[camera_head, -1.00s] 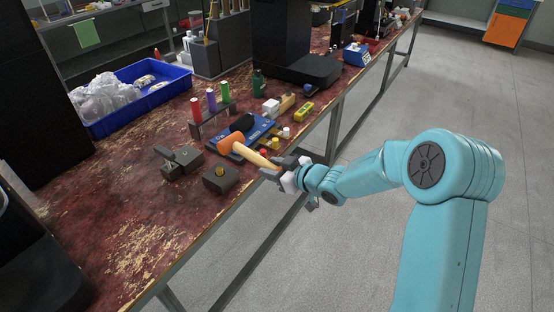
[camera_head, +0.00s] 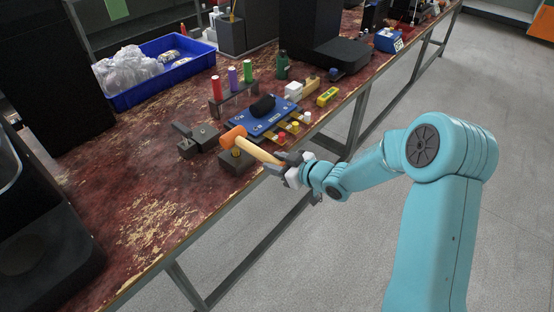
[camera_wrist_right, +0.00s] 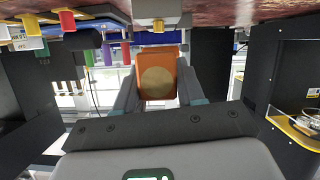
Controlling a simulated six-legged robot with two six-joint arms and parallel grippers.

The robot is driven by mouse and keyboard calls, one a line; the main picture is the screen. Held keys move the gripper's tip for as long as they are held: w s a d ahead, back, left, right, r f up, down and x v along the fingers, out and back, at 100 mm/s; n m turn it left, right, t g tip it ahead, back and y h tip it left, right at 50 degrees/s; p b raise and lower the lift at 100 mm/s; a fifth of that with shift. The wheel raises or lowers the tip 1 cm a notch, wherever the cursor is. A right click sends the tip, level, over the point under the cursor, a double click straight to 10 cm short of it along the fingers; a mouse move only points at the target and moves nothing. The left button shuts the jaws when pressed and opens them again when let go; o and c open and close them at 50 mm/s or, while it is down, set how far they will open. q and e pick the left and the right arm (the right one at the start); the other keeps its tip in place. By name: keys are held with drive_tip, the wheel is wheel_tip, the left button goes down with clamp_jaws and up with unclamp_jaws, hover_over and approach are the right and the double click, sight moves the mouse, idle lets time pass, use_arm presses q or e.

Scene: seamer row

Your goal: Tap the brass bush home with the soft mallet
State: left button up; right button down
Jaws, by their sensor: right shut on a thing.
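The soft mallet has an orange head (camera_head: 232,136) and a pale wooden handle (camera_head: 260,152). My right gripper (camera_head: 283,166) is shut on the handle, over the bench's front edge. In the right wrist view the mallet appears end-on: the round tan handle end (camera_wrist_right: 157,83) in front of the orange head, between my fingers. The brass bush (camera_head: 237,152) shows as a small brass spot on top of a dark block (camera_head: 238,163). The mallet head appears just above or behind it; I cannot tell the gap. How deep the bush sits is unclear. My left gripper is out of view.
A dark clamp-like fixture (camera_head: 198,142) stands left of the block. A blue board (camera_head: 265,122) with a black item lies behind, with colored pegs along its front. A rack with red, purple and green cylinders (camera_head: 232,80) stands further back. The bench's front left is bare.

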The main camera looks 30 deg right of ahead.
use_arm(q)
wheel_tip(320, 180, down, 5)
drive_tip(key=b, duration=0.4)
use_arm(e)
wheel_tip(320, 180, down, 6)
drive_tip(key=r, duration=0.1)
wheel_tip(320, 180, up, 6)
drive_tip(key=p, duration=0.5)
drive_tip(key=shift+r, duration=0.2)
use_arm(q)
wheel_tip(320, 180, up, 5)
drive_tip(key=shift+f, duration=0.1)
use_arm(e)
drive_tip(key=shift+w+f, duration=0.1)
drive_tip(key=shift+f, duration=0.15)
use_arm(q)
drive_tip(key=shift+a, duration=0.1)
use_arm(e)
drive_tip(key=shift+r, duration=0.1)
